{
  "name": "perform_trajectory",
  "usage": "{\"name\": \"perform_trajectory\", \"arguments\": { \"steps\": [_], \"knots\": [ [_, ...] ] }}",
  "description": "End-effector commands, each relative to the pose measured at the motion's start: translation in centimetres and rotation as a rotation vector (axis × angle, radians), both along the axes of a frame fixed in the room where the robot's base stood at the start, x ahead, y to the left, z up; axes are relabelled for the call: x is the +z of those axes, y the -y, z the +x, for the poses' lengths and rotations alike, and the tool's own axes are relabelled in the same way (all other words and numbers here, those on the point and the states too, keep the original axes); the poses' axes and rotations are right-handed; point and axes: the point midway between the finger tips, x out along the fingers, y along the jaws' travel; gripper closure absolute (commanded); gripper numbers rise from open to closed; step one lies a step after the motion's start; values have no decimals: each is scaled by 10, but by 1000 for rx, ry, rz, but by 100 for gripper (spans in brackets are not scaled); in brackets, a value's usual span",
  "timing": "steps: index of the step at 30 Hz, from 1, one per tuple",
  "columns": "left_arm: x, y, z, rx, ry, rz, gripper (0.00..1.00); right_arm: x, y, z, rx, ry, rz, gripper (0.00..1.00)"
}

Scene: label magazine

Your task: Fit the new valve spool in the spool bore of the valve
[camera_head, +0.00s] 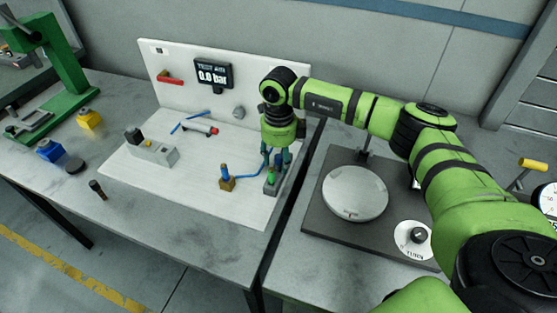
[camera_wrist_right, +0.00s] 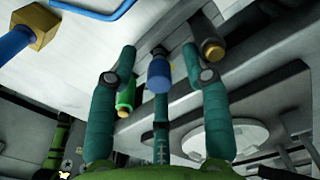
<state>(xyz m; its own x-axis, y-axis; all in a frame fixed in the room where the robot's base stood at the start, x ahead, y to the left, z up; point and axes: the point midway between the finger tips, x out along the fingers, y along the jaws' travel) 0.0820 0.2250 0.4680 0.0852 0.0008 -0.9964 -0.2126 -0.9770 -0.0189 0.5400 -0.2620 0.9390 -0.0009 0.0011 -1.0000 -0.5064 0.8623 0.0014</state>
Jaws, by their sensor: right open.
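My right gripper (camera_head: 273,163) is open and points down over a grey block (camera_head: 271,189) near the right edge of the white board. The block carries a green part (camera_head: 271,178); it also shows in the right wrist view (camera_wrist_right: 125,97). In that view a blue cylinder (camera_wrist_right: 159,76) stands between my spread fingers, with a visible gap on either side. A brass-coloured round end (camera_wrist_right: 212,48) shows beside the right finger. The bore opening is not visible, and I cannot tell which part is the new spool. My left gripper is not in view.
A brass block with a blue top (camera_head: 227,183) stands left of my gripper, by a blue tube. A small dark cylinder (camera_head: 97,189) stands on the bench. A round plate (camera_head: 355,193) lies right.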

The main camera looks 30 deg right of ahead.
Motion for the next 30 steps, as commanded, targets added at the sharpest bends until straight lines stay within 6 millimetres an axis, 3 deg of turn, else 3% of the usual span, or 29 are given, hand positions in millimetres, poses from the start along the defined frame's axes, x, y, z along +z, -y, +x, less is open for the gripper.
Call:
{"name": "perform_trajectory", "arguments": {
  "steps": [4, 5, 8, 23, 30],
  "knots": [
    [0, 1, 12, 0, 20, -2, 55, 0, 0, 0, 1, 0, 0, 51],
    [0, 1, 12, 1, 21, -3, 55, 0, 0, 0, 1, 0, 0, 59],
    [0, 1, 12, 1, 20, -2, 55, 0, 0, 0, 0, 0, 0, 99],
    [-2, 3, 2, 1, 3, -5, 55, 2, 0, 0, 0, 1, -1, 100],
    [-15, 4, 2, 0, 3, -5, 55, 25, 0, 1, 0, 4, 0, 100]
  ]
}}
